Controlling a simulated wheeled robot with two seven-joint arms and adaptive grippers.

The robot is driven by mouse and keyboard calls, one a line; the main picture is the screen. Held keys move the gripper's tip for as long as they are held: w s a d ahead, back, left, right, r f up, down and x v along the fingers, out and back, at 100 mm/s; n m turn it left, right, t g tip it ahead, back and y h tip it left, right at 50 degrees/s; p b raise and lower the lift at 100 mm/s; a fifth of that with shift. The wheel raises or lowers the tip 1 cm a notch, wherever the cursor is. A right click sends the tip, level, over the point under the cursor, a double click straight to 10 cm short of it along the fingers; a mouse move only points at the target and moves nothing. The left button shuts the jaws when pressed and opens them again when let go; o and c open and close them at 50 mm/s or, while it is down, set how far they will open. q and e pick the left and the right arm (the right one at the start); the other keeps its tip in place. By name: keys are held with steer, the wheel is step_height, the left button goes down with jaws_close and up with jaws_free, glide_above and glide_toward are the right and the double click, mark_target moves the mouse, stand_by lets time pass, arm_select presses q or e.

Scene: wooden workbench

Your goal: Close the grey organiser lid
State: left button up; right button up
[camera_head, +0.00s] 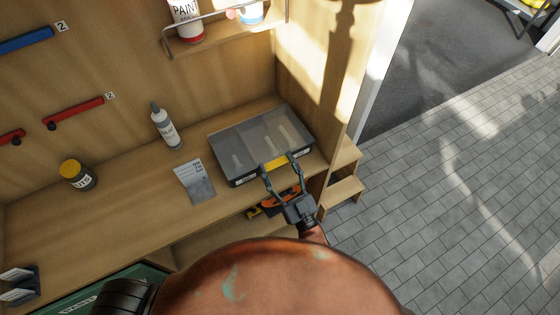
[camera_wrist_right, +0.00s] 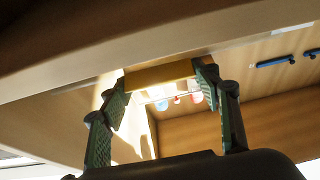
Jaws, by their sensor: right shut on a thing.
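The grey organiser (camera_head: 233,179) stands on the workbench near its right end. Its see-through grey lid (camera_head: 245,140) lies over the box, flat or nearly so; I cannot tell whether a small gap is left at the front. Dividers and pale contents show through it. A yellow handle (camera_head: 274,163) is at the middle of the front edge. My right gripper (camera_head: 279,162) reaches it from the front, one finger at each end. In the right wrist view the fingers (camera_wrist_right: 162,76) are shut on the yellow handle (camera_wrist_right: 158,75). My left gripper is not in view.
A printed card (camera_head: 195,182) lies left of the organiser, with a white bottle (camera_head: 166,126) behind it. A yellow-capped jar (camera_head: 78,175) stands farther left. A wooden side wall (camera_head: 335,110) rises close on the right. Orange and yellow items (camera_head: 275,205) sit below the bench top.

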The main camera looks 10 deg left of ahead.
steer(key=shift+f, duration=0.3)
steer(key=o, duration=1.7)
steer(key=shift+w+a, duration=0.1)
steer(key=shift+r, duration=0.1)
steer(key=v, duration=1.2)
